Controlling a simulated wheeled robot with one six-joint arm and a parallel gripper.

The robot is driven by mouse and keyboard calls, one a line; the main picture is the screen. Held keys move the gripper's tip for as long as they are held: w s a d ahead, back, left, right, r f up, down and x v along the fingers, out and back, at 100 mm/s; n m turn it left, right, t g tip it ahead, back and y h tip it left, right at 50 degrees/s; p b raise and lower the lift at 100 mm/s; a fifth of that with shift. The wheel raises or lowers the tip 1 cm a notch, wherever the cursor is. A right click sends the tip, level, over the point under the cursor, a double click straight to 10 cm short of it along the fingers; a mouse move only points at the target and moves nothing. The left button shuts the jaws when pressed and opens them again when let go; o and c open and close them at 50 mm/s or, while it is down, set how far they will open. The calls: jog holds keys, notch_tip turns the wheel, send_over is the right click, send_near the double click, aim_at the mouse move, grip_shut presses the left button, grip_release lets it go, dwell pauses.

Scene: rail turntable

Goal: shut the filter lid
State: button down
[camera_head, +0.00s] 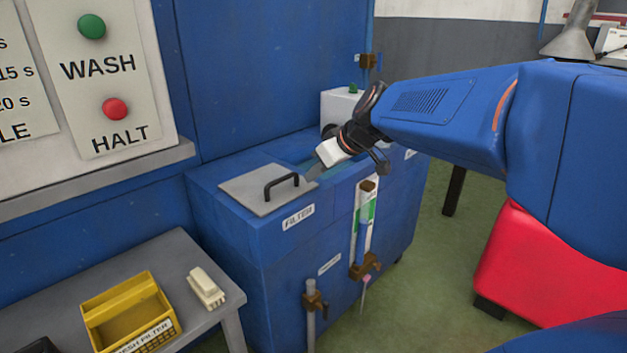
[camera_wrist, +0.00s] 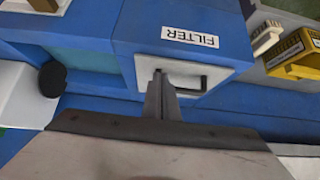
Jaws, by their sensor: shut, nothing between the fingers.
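The filter lid (camera_head: 258,198) is a grey square plate with a black bar handle (camera_head: 282,186). It appears to lie flat on top of the blue cabinet (camera_head: 245,238), behind the FILTER label (camera_head: 298,217). In the wrist view the lid (camera_wrist: 214,71) shows beyond my fingers, and its handle (camera_wrist: 202,84) is partly hidden by them. My gripper (camera_head: 313,172) is shut and empty, with its tips at the lid's right side near the handle. It also shows in the wrist view (camera_wrist: 160,78). I cannot tell whether the tips touch the lid.
An open teal tank (camera_head: 304,163) lies behind and right of the lid. A white box (camera_head: 338,106) stands at the cabinet's back. A grey bench (camera_head: 160,262) at lower left holds a yellow bin (camera_head: 130,312) and a pale brush (camera_head: 206,288). A blue wall rises behind.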

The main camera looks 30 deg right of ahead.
jog(key=shift+s+d+f, duration=1.35)
jog(key=shift+s+f, duration=0.2)
jog(key=shift+s, duration=2.45)
jog(key=s+a+f+m+g+h, duration=0.1)
jog(key=s+a+f, duration=0.2)
jog(key=s, duration=0.3)
jog(key=s+a+f+m+g+h, duration=0.1)
jog(key=s+a+f+m+g, duration=0.1)
jog(key=s+a+f, duration=0.2)
jog(key=shift+s+a+f+m+h, duration=0.25)
jog(key=shift+s+f, duration=0.4)
jog(key=shift+s, duration=1.05)
jog(key=shift+d, duration=0.1)
